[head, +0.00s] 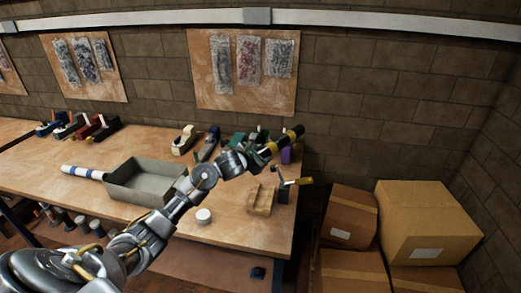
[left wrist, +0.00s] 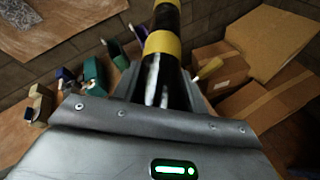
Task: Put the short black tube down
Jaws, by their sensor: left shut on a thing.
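The short black tube (head: 285,137) has yellow bands. My left gripper (head: 256,155) is shut on it and holds it above the right end of the wooden workbench (head: 235,237). The tube slants up and to the right in the head view, its far end pointing toward the back wall. In the left wrist view the tube (left wrist: 152,75) stands out between the fingers, with a yellow band partway along. Its near end is hidden by the gripper. My right gripper is not in view.
A grey tray (head: 118,190) and a white-and-blue tube (head: 83,172) lie left of my arm. A white round piece (head: 203,216), a wooden block (head: 261,203) and a yellow-handled tool (head: 284,190) are nearby. Several planes stand behind. Cardboard boxes (head: 425,220) are at right.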

